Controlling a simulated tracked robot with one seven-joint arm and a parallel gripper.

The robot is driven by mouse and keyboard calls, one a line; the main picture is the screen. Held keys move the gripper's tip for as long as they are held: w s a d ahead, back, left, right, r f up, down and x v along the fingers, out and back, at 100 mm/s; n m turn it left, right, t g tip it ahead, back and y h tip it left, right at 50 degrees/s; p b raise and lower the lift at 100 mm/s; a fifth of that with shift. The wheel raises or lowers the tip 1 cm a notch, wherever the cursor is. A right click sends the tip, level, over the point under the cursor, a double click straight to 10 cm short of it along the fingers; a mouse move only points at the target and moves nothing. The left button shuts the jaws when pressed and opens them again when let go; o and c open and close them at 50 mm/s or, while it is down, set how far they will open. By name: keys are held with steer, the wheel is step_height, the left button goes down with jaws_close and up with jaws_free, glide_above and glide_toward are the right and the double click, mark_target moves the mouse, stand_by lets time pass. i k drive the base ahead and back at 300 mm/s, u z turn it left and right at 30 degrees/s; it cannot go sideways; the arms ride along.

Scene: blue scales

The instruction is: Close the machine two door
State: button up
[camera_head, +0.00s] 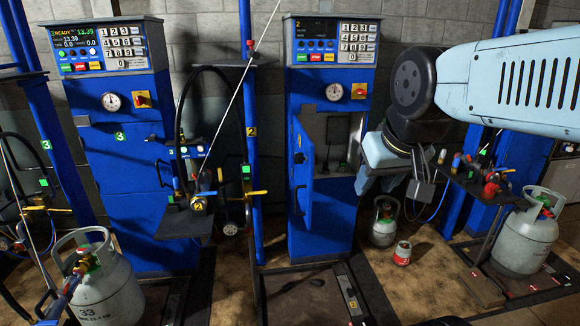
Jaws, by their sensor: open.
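Machine two (331,222) is the blue cabinet in the middle, with a keypad panel marked 2 at its top. Its narrow blue door (302,178) is hinged at the left and stands wide open, swung out towards the camera. A small handle shows on the door near its free edge. My gripper (392,186) is open and empty, to the right of the opening and apart from the door. It points down, and its fingers are partly hidden.
A similar blue machine (132,205) at the left has its door shut. A blue post and a hose with a valve stand between the two machines. Gas cylinders (525,238) stand at the right and left (105,290). A black scale platform (310,298) lies before machine two.

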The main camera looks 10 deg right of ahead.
mark_target(302, 175)
steer(key=u, duration=0.05)
steer(key=i, duration=0.95)
steer(key=z, duration=0.1)
